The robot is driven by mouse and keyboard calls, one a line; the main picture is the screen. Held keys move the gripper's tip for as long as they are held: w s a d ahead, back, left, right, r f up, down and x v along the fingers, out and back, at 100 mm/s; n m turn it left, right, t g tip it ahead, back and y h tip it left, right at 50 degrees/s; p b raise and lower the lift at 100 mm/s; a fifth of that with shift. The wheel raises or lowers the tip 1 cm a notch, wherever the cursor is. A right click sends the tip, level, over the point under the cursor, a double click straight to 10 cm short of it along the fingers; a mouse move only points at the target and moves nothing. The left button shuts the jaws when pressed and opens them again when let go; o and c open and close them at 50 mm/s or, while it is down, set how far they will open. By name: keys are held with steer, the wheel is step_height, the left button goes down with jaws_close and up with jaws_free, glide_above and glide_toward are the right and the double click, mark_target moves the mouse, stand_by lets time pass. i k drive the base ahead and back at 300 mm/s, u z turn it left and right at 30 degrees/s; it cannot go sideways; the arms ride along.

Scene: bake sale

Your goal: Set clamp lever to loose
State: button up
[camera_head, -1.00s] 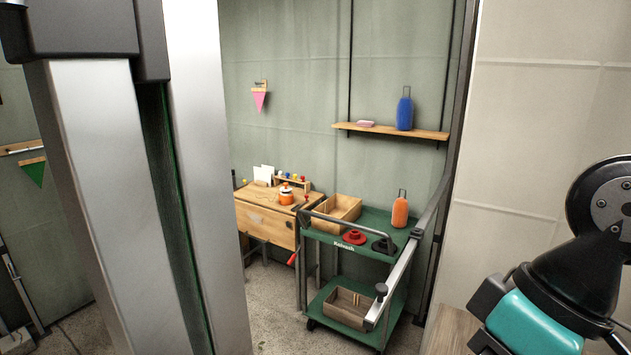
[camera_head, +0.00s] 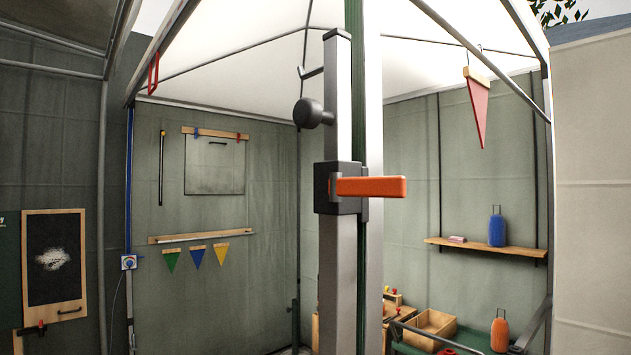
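An orange clamp lever (camera_head: 370,187) sticks out level to the right from a black clamp block (camera_head: 338,188). The block sits around a grey metal post (camera_head: 337,105) in the middle of the view. A black round knob (camera_head: 308,113) is on the post's left side, above the block. No marking for loose or tight can be read. My gripper is not in view.
Behind the post, a wooden shelf (camera_head: 490,248) holds a blue bottle (camera_head: 497,230). A wooden box (camera_head: 432,325) and an orange bottle (camera_head: 499,335) stand on a green cart (camera_head: 470,338). A red pennant (camera_head: 478,112) hangs at upper right. Several pennants hang on the left wall.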

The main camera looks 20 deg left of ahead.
mark_target(376, 187)
steer(key=k, duration=0.55)
steer(key=u, duration=0.2)
steer(key=i, duration=0.7)
steer(key=u, duration=2)
steer(key=k, duration=0.7)
steer(key=z, duration=1.4)
